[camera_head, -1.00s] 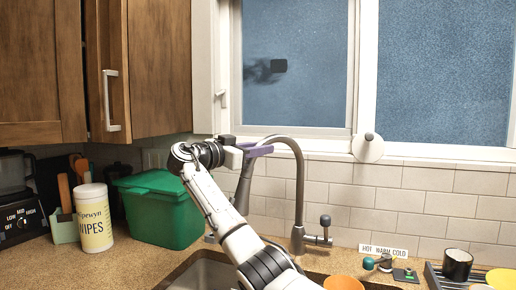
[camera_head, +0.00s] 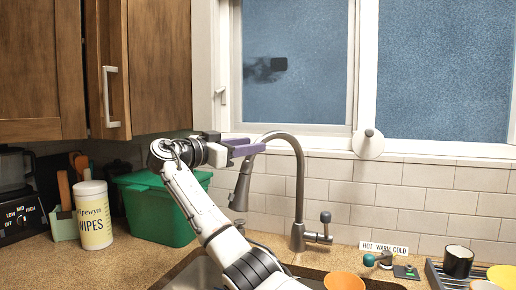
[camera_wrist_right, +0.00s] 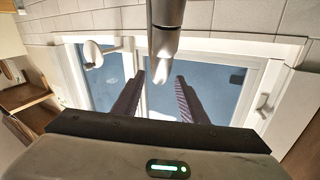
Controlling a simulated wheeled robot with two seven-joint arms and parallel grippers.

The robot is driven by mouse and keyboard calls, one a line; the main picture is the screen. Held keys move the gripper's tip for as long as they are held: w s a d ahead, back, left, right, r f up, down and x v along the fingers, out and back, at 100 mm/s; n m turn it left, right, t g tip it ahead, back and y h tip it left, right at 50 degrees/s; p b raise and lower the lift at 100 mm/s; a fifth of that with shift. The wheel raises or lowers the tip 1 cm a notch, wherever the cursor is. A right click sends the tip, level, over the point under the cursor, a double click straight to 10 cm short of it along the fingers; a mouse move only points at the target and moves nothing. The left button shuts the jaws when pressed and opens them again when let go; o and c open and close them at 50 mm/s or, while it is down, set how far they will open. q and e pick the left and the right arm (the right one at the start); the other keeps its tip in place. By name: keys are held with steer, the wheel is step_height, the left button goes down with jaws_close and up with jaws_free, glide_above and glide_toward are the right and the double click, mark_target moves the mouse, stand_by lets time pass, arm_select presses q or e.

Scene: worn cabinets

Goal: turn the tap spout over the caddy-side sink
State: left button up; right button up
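The grey gooseneck tap (camera_head: 299,190) stands behind the sink, its spout (camera_head: 241,187) arching left and its spray head hanging down. My right gripper (camera_head: 250,149) has purple fingers. It is at the upper part of the spout head, left of the arch. In the right wrist view, the two fingers (camera_wrist_right: 159,78) are apart, with the spout end (camera_wrist_right: 163,68) showing between their tips; contact cannot be told. The sink basin (camera_head: 203,275) lies below, partly hidden by my right arm. A light green caddy (camera_head: 65,226) with utensils stands at the left. My left gripper is out of view.
A green bin (camera_head: 160,212) and a wipes tub (camera_head: 93,215) stand left of the sink. An orange bowl (camera_head: 344,282) is at the right front. A tap lever (camera_head: 325,226) sticks out right. A black cup (camera_head: 458,262) stands on a rack at far right.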

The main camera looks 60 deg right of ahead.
steer(key=v, duration=0.5)
steer(key=shift+a+b, duration=0.35)
